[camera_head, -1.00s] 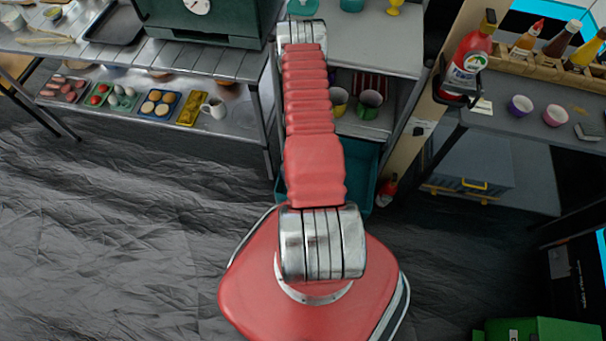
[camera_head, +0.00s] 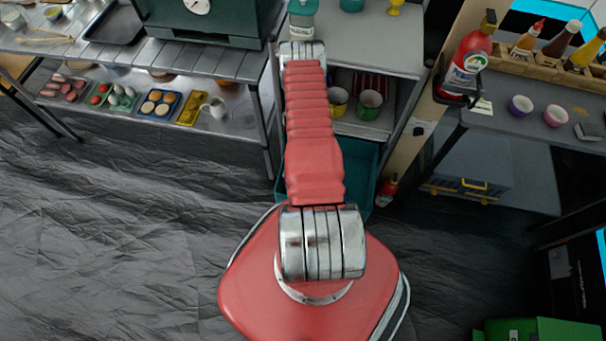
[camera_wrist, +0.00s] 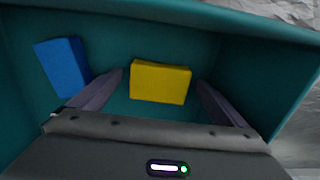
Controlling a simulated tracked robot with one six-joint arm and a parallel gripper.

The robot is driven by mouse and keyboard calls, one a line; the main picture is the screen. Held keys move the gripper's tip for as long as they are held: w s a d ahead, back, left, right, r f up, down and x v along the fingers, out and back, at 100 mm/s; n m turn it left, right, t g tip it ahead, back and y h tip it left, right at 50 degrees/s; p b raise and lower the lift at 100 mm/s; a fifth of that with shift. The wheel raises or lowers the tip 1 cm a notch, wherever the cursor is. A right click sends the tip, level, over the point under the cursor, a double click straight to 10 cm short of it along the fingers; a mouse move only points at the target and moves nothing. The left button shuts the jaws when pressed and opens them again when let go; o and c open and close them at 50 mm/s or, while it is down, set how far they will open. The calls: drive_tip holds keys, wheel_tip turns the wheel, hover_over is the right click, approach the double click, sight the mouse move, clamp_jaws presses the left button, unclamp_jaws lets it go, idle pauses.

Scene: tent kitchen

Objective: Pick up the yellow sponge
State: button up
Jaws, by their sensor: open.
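The yellow sponge (camera_wrist: 160,82) is a small block inside a teal bin (camera_wrist: 230,22), seen in the wrist view. My gripper (camera_wrist: 162,82) is open, with one grey finger on each side of the sponge and a gap between each finger and the sponge. I cannot tell how far the fingertips are from the sponge in depth. In the head view my arm hides my gripper and the sponge; part of the teal bin (camera_head: 362,165) shows beside the arm.
A blue block (camera_wrist: 63,67) lies in the bin, left of my left finger. The bin's walls stand close around my gripper. In the head view, a shelf (camera_head: 378,127) with cups is above the bin, and a red bottle (camera_head: 387,190) stands to its right.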

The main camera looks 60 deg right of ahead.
drive_tip(key=shift+f, duration=0.55)
drive_tip(key=shift+c, duration=0.4)
drive_tip(key=c, duration=1.1)
drive_tip(key=shift+r, duration=0.2)
drive_tip(key=shift+r, duration=4.85)
